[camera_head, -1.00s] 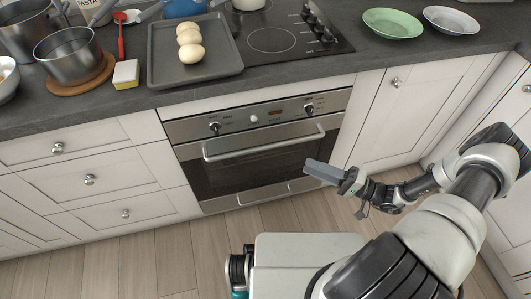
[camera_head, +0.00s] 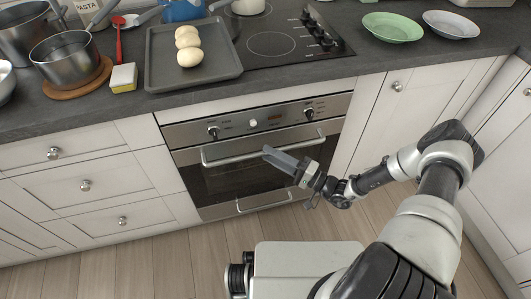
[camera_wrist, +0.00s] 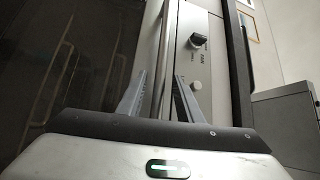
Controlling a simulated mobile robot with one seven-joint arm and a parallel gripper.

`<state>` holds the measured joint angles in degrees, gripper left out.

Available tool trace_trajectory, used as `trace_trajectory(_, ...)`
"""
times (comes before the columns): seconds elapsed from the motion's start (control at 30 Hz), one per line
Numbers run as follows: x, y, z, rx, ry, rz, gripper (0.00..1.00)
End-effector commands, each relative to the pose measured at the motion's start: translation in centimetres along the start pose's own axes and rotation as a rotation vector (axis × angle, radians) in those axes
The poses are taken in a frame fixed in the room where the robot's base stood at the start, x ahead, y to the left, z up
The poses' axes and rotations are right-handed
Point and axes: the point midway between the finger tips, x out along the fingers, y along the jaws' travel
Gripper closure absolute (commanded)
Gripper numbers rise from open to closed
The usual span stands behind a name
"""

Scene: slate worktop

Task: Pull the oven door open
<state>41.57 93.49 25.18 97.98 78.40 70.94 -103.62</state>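The oven (camera_head: 255,150) is built into the white cabinets, with a steel control panel on top and a dark glass door (camera_head: 225,178). The door is shut. Its long steel handle (camera_head: 228,157) runs across the top of the door. In the head view my gripper (camera_head: 268,151) is at the middle of the handle, its fingertips overlapping the bar. In the wrist view my gripper (camera_wrist: 161,76) is open, one finger on each side of the handle (camera_wrist: 164,50). I cannot tell whether either finger touches it.
Oven knobs (camera_wrist: 196,40) are close to the right finger in the wrist view. A baking tray (camera_head: 160,78) with bread rolls, a pot (camera_head: 66,62) and plates (camera_head: 393,27) stand on the worktop above. The wooden floor (camera_head: 180,260) before the oven is clear.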

Motion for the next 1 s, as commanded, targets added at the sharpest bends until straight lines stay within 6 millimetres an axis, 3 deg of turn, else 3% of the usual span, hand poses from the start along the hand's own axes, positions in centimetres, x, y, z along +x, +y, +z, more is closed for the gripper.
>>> trace_trajectory(0.2, 2.1, 0.0, 0.0, -0.001, -0.001, 0.001, 0.67)
trace_trajectory(0.53, 2.5, 0.0, 0.0, -0.001, -0.001, 0.001, 0.67)
trace_trajectory(0.73, 2.4, 0.0, 0.0, -0.001, 0.000, 0.001, 1.00)
trace_trajectory(1.0, 2.4, 0.0, 0.0, -0.001, 0.000, 0.001, 1.00)
